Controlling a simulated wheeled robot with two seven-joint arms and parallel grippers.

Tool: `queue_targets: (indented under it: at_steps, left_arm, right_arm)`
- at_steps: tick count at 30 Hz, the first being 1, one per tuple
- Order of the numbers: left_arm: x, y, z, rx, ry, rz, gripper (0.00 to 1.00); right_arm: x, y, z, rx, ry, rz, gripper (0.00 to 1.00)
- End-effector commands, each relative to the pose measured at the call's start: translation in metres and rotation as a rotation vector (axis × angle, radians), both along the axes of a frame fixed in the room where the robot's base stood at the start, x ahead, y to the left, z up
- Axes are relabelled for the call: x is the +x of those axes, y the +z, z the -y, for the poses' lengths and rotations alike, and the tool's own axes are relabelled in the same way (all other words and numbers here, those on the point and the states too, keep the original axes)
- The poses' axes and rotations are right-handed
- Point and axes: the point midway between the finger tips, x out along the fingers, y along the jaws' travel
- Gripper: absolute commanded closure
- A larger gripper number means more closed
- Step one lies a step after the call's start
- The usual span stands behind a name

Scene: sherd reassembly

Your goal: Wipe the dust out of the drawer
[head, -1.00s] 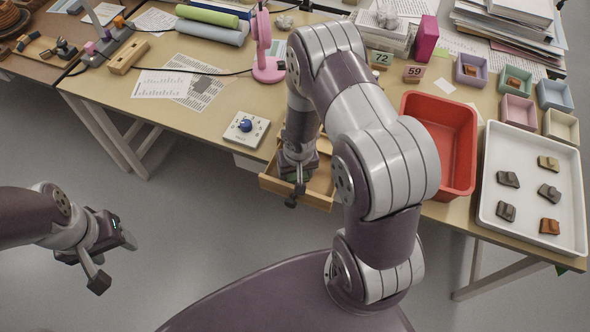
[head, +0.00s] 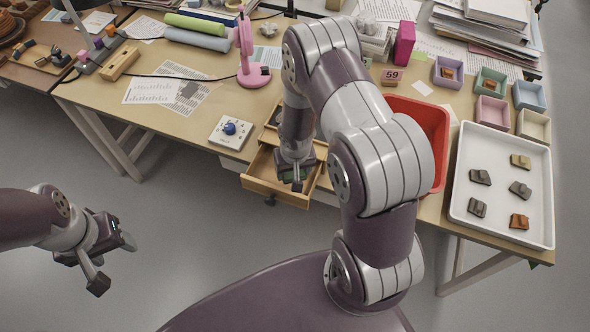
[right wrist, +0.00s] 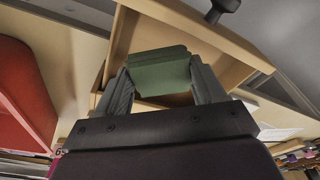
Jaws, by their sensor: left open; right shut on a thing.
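The open wooden drawer (head: 257,187) juts from the front of the table, its dark knob (head: 270,201) facing me. In the right wrist view, its pale wooden wall (right wrist: 205,33) and part of its floor show. My right gripper (head: 297,178) is over the drawer's right part, pointing down. It is shut on a green pad (right wrist: 160,72), which sits between both fingers at the drawer. I cannot tell whether the pad touches the floor. No dust can be made out; the arm and pad hide part of the inside. My left gripper (head: 108,262) is open and empty, left of the table's front.
A dial box (head: 230,132) stands on the table left of the drawer. A red bin (head: 424,130) and a white tray (head: 502,232) with several sherds are to the right. A pink lamp (head: 252,72) stands behind. The floor in front is clear.

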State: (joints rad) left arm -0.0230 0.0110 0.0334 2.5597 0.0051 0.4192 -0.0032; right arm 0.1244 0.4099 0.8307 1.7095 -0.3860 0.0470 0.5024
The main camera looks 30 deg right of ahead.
Motion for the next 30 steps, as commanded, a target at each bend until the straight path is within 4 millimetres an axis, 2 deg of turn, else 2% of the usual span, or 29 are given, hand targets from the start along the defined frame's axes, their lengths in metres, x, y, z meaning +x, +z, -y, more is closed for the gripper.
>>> queue_targets:
  at_steps: [1,10,30]
  left_arm:
    - [0.0,0.009,0.0,0.0,0.0,0.0,0.42]
    - [0.0,0.033,0.0,0.0,0.0,0.0,0.42]
    - [0.0,0.034,0.0,0.0,0.0,0.0,0.42]
  right_arm:
    - [0.001,0.01,0.0,0.0,0.001,0.0,0.59]
    - [0.004,0.034,-0.003,0.0,0.0,0.001,0.59]
    - [0.009,0.04,-0.005,-0.004,0.017,0.003,0.59]
